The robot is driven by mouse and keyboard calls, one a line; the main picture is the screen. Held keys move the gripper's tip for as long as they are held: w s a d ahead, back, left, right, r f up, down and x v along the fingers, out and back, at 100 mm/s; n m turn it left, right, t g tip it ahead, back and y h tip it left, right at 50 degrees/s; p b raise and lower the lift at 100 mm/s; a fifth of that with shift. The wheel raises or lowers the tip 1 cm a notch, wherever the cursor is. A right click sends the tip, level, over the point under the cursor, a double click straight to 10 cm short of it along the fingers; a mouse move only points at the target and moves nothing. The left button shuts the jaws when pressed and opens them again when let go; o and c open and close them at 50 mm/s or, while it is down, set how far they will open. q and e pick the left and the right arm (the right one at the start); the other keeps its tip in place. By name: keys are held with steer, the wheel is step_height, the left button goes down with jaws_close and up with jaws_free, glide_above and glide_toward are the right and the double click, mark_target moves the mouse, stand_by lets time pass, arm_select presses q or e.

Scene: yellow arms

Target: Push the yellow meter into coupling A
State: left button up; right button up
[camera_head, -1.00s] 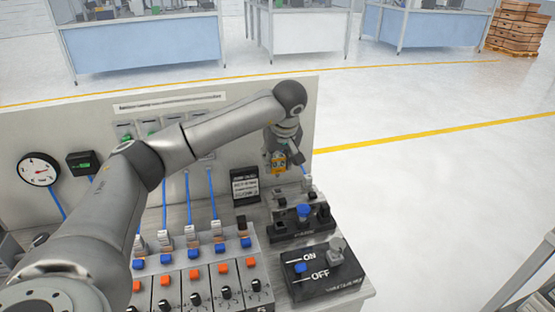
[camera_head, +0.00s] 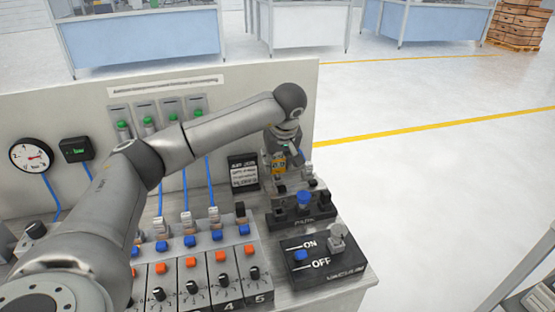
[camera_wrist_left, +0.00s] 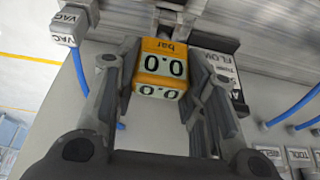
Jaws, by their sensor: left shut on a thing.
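The yellow meter (camera_head: 278,166) is a small yellow block above the black fixture at the right end of the bench. In the left wrist view the meter (camera_wrist_left: 163,62) shows a white display reading 0.0 bar, upside down. My left gripper (camera_head: 278,158) is shut on it, with one dark finger on each side. The gripper's fingers also show in the wrist view (camera_wrist_left: 160,92). The black fixture (camera_head: 318,217) carries a blue knob and small fittings. I cannot read which coupling is A, and the meter's far end is hidden. My right gripper is not in view.
A black ON/OFF box (camera_head: 322,268) stands in front of the fixture. A bank of switches (camera_head: 205,275) with blue and orange buttons lies to the left. A black sign (camera_head: 243,172) stands close left of the gripper. The back panel (camera_head: 60,100) rises behind; blue hoses hang there.

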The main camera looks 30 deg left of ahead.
arm_select(q)
steer(key=shift+f+b, duration=0.4)
steer(key=shift+f, duration=0.7)
stand_by(0.6)
steer(key=o, duration=1.1)
steer(key=shift+r, duration=0.15)
step_height(320, 180, up, 9)
steer(key=p, duration=0.7)
